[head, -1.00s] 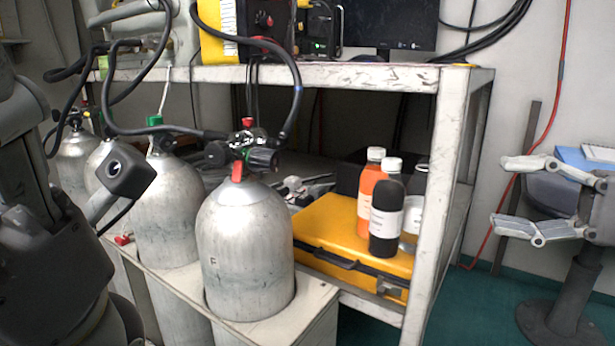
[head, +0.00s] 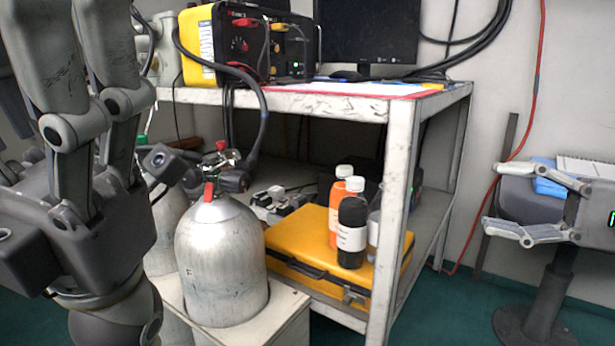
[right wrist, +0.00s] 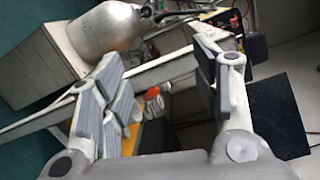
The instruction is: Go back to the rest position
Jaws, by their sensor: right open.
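My right gripper (head: 500,197) is at the right edge of the head view, its fingers pointing left. Its two fingers are well apart, with nothing between them. In the right wrist view the same gripper (right wrist: 160,70) shows spread fingers and an empty gap. My left gripper (head: 85,110) fills the left of the head view, close to the camera, fingers pointing up. Its tips are cut off by the top edge, so I cannot tell how far it is open. It hides part of the tanks behind it.
A silver air tank (head: 222,265) stands in a white rack (head: 285,318). A white bench (head: 400,150) carries a yellow panel (head: 208,45) and a monitor (head: 366,32). On its lower shelf, bottles (head: 350,232) stand on a yellow case (head: 300,232). A blue object (head: 552,180) lies behind my right gripper.

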